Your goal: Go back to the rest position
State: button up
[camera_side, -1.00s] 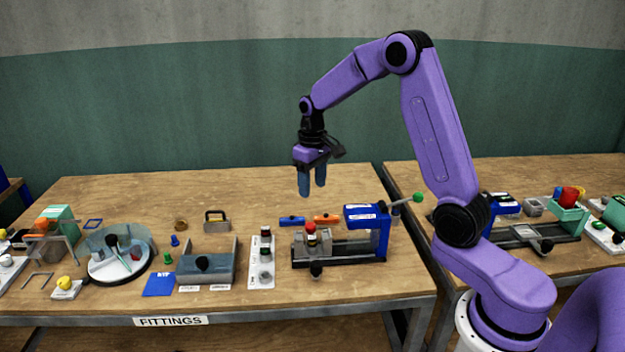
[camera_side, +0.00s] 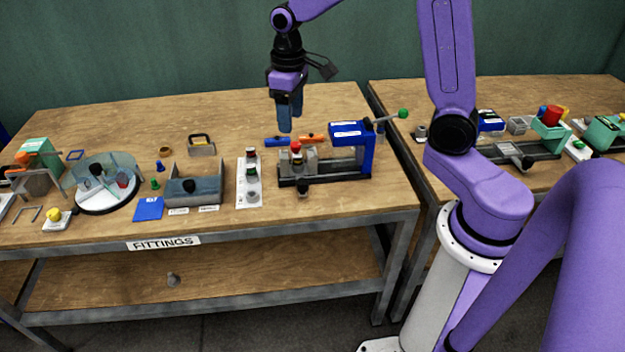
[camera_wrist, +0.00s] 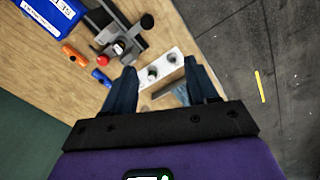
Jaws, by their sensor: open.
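My gripper (camera_side: 288,128) is open and empty, pointing down above the bench near the blue press (camera_side: 351,152). Its two blue fingers nearly overlap in the side view. In the wrist view the fingers of my gripper (camera_wrist: 160,68) stand apart with nothing held between them. The press carries a red-topped part (camera_side: 296,147) at its left end, below and slightly right of my fingertips. In the wrist view the red top (camera_wrist: 118,47) and the blue press body (camera_wrist: 48,15) lie left of the fingers. No rest position is marked in view.
A white plate (camera_side: 241,196) with dark-topped posts stands left of the press. A grey tray (camera_side: 218,190), a round clear-walled dish (camera_side: 108,203) and small fittings fill the left bench. Blue (camera_side: 276,141) and orange (camera_side: 312,139) pieces lie behind the press. A second bench is at right.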

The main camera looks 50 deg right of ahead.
jog(key=s+a+n, duration=0.2)
jog(key=s+n, duration=0.2)
jog(key=s, duration=0.9)
jog(key=s+a+n, duration=0.2)
jog(key=s+n, duration=0.2)
jog(key=s, duration=1)
jog(key=shift+a+r+n, duration=0.25)
jog(key=shift+r+n, duration=0.15)
jog(key=shift+r, duration=0.05)
